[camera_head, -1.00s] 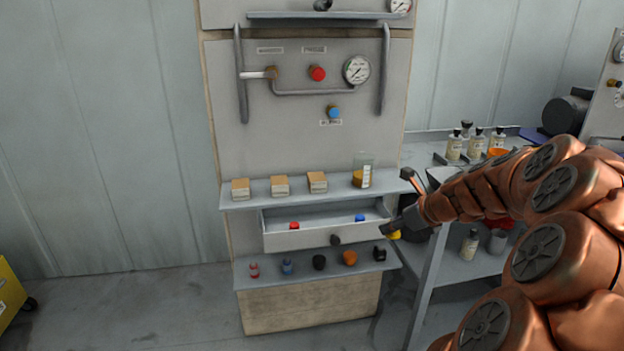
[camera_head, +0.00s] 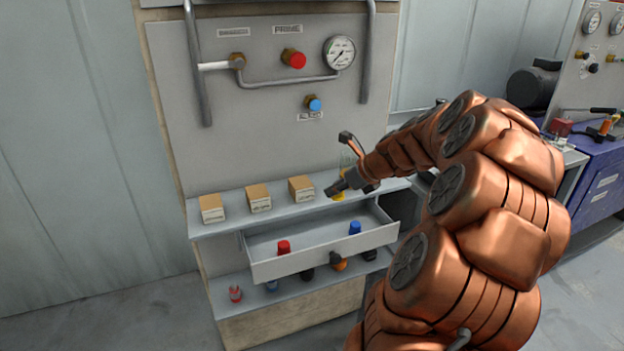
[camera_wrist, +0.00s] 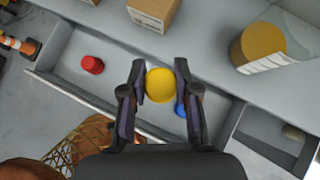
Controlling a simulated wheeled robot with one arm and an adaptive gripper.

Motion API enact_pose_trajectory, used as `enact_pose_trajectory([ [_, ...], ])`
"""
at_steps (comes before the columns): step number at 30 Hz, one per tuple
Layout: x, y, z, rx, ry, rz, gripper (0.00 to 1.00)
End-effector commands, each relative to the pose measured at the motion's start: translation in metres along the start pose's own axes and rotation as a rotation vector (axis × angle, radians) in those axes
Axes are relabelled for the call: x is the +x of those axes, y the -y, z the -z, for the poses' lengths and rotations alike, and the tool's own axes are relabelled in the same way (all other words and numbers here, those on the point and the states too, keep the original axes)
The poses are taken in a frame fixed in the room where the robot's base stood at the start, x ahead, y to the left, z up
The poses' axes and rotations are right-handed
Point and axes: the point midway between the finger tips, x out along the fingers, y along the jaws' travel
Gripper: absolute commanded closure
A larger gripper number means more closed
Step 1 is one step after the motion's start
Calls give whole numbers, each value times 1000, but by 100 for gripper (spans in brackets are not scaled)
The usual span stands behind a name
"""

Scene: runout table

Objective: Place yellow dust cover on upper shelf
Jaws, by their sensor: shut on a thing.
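The yellow dust cover (camera_wrist: 159,85) is round and held between the two fingers of my gripper (camera_wrist: 158,80) in the wrist view. In the head view a small part of the yellow cover (camera_head: 338,196) shows below my gripper (camera_head: 343,165). In the wrist view the held cover appears over the open drawer. I cannot tell the exact height of the cover above the shelf.
Several cardboard boxes (camera_head: 259,198) stand along the upper shelf. A jar with an amber lower part (camera_wrist: 258,42) stands to their right. The open drawer (camera_head: 322,252) holds a red cap (camera_head: 283,247) and a blue cap (camera_head: 355,227). A lower shelf (camera_head: 250,299) carries several small items.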

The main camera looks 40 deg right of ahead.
Motion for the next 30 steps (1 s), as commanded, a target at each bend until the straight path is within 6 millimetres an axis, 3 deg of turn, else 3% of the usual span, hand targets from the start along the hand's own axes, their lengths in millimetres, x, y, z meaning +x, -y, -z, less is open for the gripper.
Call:
enact_pose_trajectory([
  [18,68,50,-53,-1,-3,-4,87],
  [30,88,66,-68,1,-1,-4,87],
])
